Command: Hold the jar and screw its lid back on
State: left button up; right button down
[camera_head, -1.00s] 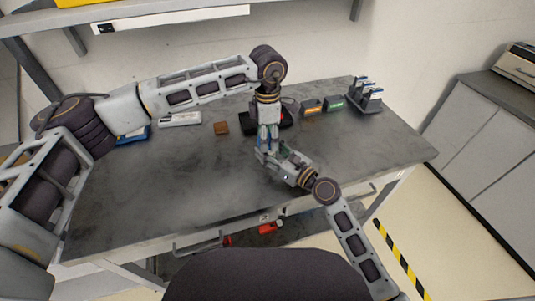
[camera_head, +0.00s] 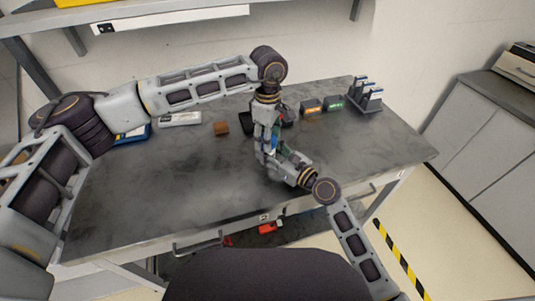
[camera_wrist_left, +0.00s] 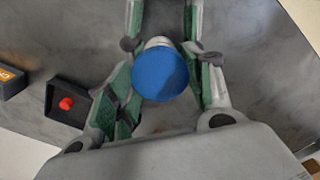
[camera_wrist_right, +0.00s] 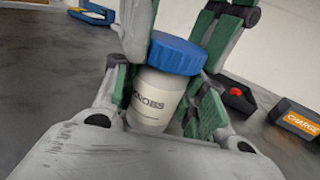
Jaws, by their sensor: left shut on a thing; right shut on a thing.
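A white jar (camera_wrist_right: 150,100) with a printed label, partly reading "NOBS", stands between the fingers of my right gripper (camera_wrist_right: 158,103), which is shut on it. A ribbed blue lid (camera_wrist_right: 178,53) sits at the jar's mouth; how far it is threaded cannot be seen. My left gripper (camera_head: 268,140) points down from above, its fingers on both sides of the lid and shut on it. The lid's round top (camera_wrist_left: 160,75) fills the gap between those fingers in the left wrist view. In the head view the grippers hide most of the jar.
A dark box with a red button (camera_wrist_left: 67,104) stands close by on the grey table (camera_head: 170,180). Small orange-labelled (camera_head: 311,107) and green-labelled (camera_head: 334,103) boxes and a rack (camera_head: 368,95) are at the back right. A brown block (camera_head: 221,129) lies left. The table's front left is clear.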

pick_arm(q)
jog(key=o, duration=1.1)
jog(key=shift+w, duration=0.1)
jog(key=shift+r, duration=2.25)
